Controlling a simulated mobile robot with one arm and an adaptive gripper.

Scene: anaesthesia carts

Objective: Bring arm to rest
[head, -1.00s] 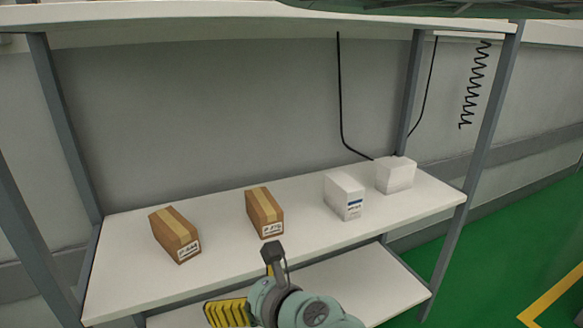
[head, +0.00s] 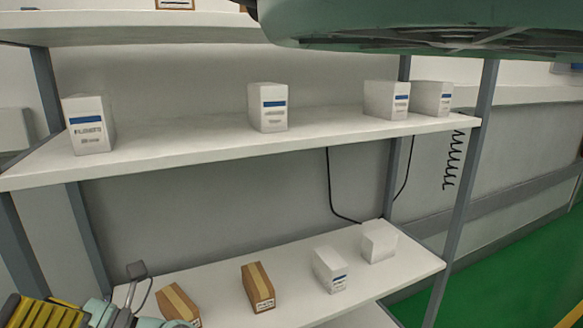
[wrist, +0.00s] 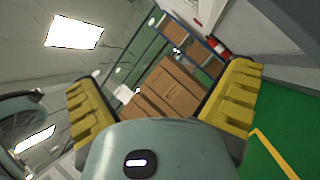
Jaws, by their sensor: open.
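My gripper (wrist: 165,100) shows in the wrist view with its two yellow fingers spread apart and nothing between them. Beyond the fingers are brown cartons (wrist: 172,88), at a distance and not touched. In the head view, part of my arm and a yellow finger (head: 42,312) show at the bottom left corner, in front of the shelf unit's lower left. The finger is left of a brown box (head: 178,303) on the lower shelf, partly cut off by the frame edge.
The upper shelf (head: 190,150) bears several white boxes with blue labels. The lower shelf (head: 215,312) bears brown boxes and white boxes (head: 330,270). Grey posts (head: 463,190) frame the unit. Green floor (head: 480,270) is clear at right. A large green part hangs across the top right.

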